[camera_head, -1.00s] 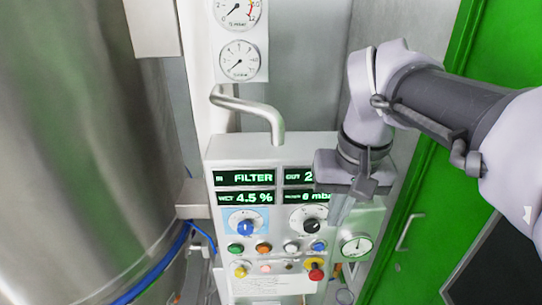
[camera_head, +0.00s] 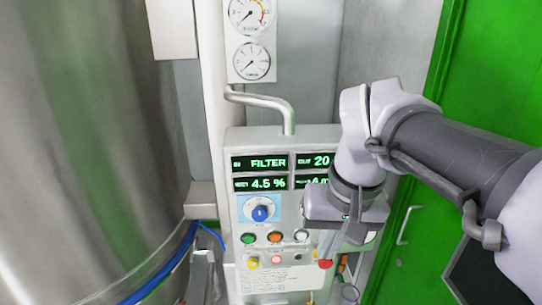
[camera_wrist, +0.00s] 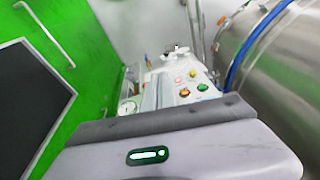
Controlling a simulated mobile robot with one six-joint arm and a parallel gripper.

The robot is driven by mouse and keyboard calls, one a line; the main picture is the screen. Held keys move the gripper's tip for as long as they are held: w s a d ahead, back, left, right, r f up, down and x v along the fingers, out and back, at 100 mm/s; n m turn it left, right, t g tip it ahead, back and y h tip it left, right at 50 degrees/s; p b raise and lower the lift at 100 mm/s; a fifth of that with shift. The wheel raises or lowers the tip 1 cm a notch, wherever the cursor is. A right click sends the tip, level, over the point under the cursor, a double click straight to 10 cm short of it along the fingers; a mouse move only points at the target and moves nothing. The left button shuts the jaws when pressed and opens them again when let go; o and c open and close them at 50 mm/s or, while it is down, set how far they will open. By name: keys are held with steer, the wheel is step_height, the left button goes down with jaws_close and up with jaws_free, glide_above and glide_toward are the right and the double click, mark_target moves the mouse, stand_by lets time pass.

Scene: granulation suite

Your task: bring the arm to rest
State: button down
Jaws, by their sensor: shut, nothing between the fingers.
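My arm reaches in from the right in the head view. My gripper (camera_head: 329,248) hangs from it, pointing down in front of the right part of the control panel (camera_head: 283,138). Its narrow fingers are together and hold nothing. My wrist covers the panel's right knob and part of the right displays.
A large steel vessel (camera_head: 90,130) with a blue band (camera_head: 160,265) stands left of the panel. Two gauges (camera_head: 252,62) and a bent pipe (camera_head: 262,101) are above the panel. A green door (camera_head: 500,95) with a handle (camera_head: 405,225) is at the right.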

steer(key=s+f+m+t+b, duration=0.1)
steer(key=s+f+b, duration=0.2)
steer(key=f+b, duration=0.4)
steer(key=s+a+f+m+t+b, duration=0.1)
steer(key=s+f+b, duration=0.2)
steer(key=f+b, duration=0.4)
steer(key=s+a+f+m+t+y+b, duration=0.1)
steer(key=s+f+b, duration=0.3)
steer(key=f+b, duration=0.4)
step_height(320, 180, down, 6)
steer(key=shift+a+f+t, duration=0.2)
steer(key=shift+f+t, duration=0.05)
steer(key=shift+t, duration=0.05)
